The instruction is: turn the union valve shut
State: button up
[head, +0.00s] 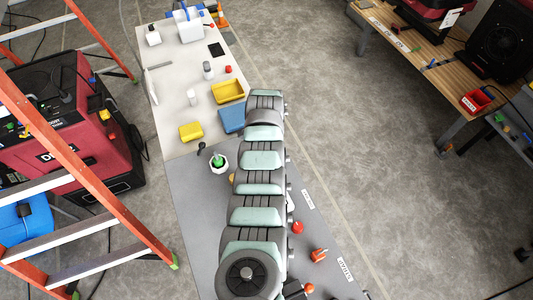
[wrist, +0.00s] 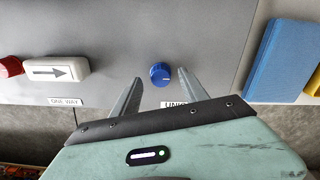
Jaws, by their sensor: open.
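The union valve's blue round knob (wrist: 160,74) stands on the grey panel (wrist: 110,28) in the wrist view. My gripper (wrist: 159,75) is open and empty, with one finger to the left of the knob and one to the right. Gaps show between the knob and both fingers. I cannot tell how far above the panel the fingertips are. In the head view my arm covers the knob and the gripper.
A white arrow block (wrist: 57,70) labelled "ONE WAY" and a red knob (wrist: 10,67) lie left of the gripper. A blue block (wrist: 277,62) lies to the right. In the head view, a yellow tray (head: 228,91) stands farther back, and an orange ladder (head: 90,130) stands left.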

jog(key=shift+w+f, duration=0.1)
jog(key=shift+f, duration=0.8)
jog(key=shift+c, duration=0.3)
grip_shut()
